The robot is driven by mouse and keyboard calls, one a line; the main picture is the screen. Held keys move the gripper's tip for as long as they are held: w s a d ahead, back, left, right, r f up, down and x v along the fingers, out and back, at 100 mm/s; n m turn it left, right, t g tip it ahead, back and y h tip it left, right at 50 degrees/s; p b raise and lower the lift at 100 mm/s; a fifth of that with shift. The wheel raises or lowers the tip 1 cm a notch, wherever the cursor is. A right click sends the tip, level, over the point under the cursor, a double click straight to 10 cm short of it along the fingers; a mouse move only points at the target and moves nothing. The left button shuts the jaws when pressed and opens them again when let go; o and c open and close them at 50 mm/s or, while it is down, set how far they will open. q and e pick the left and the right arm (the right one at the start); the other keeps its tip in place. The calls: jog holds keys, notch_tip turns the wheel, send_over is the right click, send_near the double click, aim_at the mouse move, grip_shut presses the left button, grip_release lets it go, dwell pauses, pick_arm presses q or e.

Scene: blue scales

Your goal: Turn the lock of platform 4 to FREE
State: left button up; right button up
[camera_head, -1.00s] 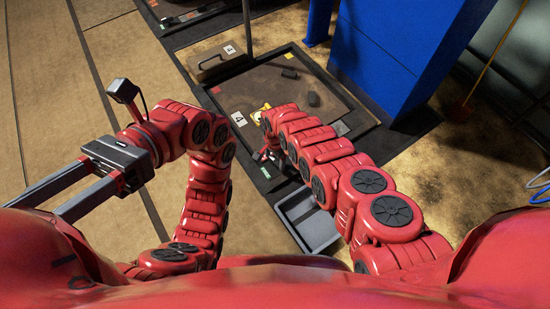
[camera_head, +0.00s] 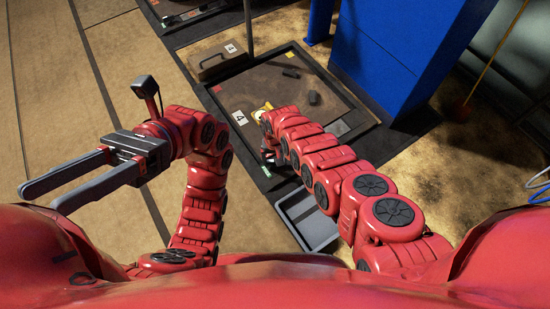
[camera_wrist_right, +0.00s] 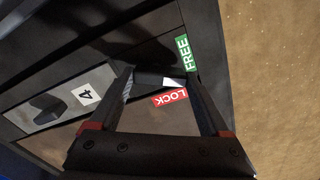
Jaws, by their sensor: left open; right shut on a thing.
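The lock of platform 4 is on the platform's dark near edge, in the right wrist view. Its dark lever (camera_wrist_right: 155,80) with a white mark lies between the jaws of my right gripper (camera_wrist_right: 162,82), which is shut on it. The white mark lies between the red LOCK label (camera_wrist_right: 170,97) and the green FREE label (camera_wrist_right: 186,53), closer to LOCK. In the head view my right arm partly hides the lock area. My left gripper (camera_head: 40,198) is open and empty, away from the platform.
A grey tray (camera_head: 312,222) stands beside the platform, under my right arm. The floor at left is clear.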

jog(key=n, duration=0.2)
jog(key=shift+s+n, duration=0.1)
jog(key=shift+n, duration=0.2)
jog(key=shift+s+n, duration=0.1)
jog(key=shift+n, duration=1.3)
jog(key=o, duration=1.2)
